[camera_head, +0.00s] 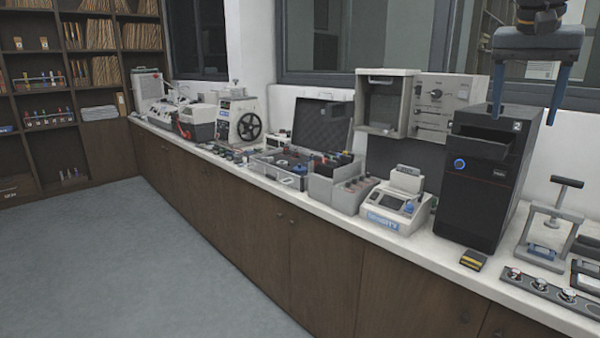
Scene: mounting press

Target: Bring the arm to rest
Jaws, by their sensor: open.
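My gripper (530,92) hangs at the upper right of the head view, pointing down, with its two blue fingers spread apart. Nothing is between the fingers. It appears in front of and above the tall black machine (484,185) and overlaps its top right edge in the picture. I cannot tell the exact gap between them. The wrist (540,17) is partly cut off by the top edge, and the rest of the arm is out of view.
A long white counter (450,250) runs along the wall. It carries a small press (549,225), a white device with a display (395,207), an open case (285,165) and a handwheel machine (240,120). The floor (140,260) at left is clear.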

